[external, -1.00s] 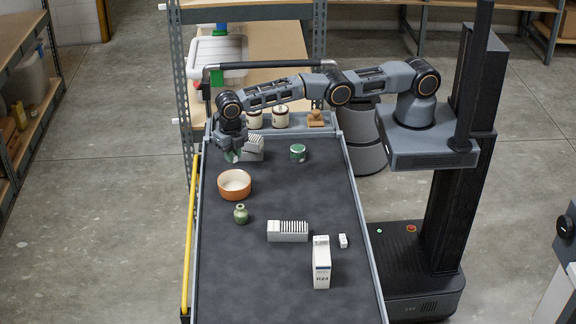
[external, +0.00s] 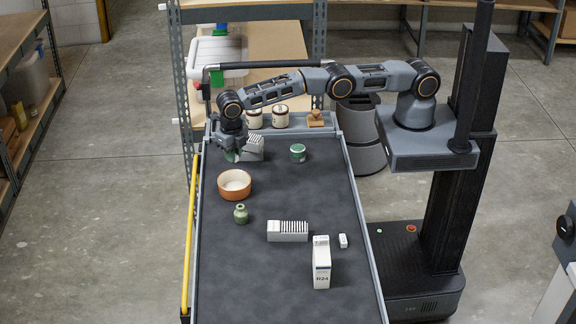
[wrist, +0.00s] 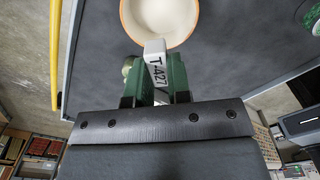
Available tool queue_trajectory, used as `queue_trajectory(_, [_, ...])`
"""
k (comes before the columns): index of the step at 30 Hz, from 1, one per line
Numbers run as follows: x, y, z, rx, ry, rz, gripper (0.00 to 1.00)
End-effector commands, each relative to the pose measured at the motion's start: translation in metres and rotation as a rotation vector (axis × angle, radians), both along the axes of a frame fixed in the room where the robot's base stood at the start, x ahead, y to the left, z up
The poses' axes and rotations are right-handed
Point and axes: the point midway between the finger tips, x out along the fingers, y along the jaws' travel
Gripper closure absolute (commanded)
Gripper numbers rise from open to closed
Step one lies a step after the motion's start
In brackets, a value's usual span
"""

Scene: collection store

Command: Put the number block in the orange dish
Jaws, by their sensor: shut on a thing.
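The number block (wrist: 155,66) is a narrow white block marked "T-427". In the wrist view it stands out between the green fingers of my gripper (wrist: 160,80), which is shut on it. The orange dish (external: 234,190) is a round bowl with a pale inside, on the dark table top. It also shows at the top of the wrist view (wrist: 160,18), just beyond the block's far end in the picture. In the external view my gripper (external: 233,155) is at the far left of the table, behind the dish, and the held block cannot be made out there.
A white slotted block (external: 252,148) is close beside my gripper. A green tin (external: 298,153) stands to the right. A green vase (external: 240,215), another slotted block (external: 288,231), a small white block (external: 343,240) and a tall white box (external: 321,265) stand nearer the camera.

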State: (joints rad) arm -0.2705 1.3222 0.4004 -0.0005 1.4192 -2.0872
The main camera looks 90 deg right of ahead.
Motion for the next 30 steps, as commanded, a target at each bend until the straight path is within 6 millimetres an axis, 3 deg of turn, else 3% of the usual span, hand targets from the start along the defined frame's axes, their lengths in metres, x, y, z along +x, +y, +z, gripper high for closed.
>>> queue_trajectory(22, [0.0,0.0,-0.083,-0.001,0.001,-0.001,1.0])
queue_trajectory(30, [0.0,0.0,-0.102,0.0,0.0,-0.002,1.0])
